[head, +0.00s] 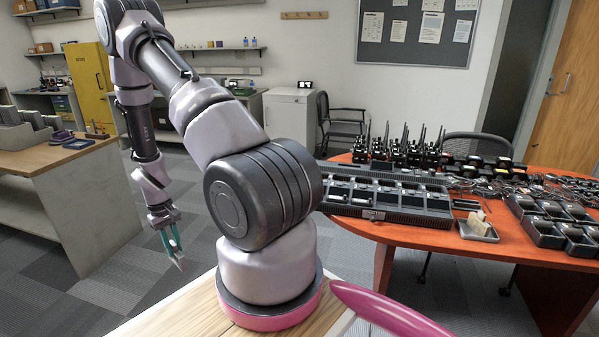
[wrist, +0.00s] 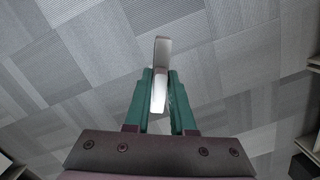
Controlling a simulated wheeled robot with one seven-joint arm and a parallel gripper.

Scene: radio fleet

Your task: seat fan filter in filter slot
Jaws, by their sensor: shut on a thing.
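My gripper (head: 172,243) hangs at the left in the head view, over the grey carpet and clear of the tables. It is shut on a thin pale grey-white piece, which I take to be the fan filter (head: 179,263). In the wrist view the filter (wrist: 160,75) stands edge-on between the green fingers of my gripper (wrist: 160,92) and sticks out past their tips. The long dark charger rack (head: 395,201) lies on the orange table at the right, far from my gripper. I cannot make out which opening is the filter slot.
The orange table (head: 440,238) also holds several upright radios (head: 400,150), cables, black charger cups (head: 545,233) and a small tray (head: 478,232). A wooden-topped bench (head: 50,157) stands at the left. The carpet between bench and table is open. A chair (head: 342,127) stands behind.

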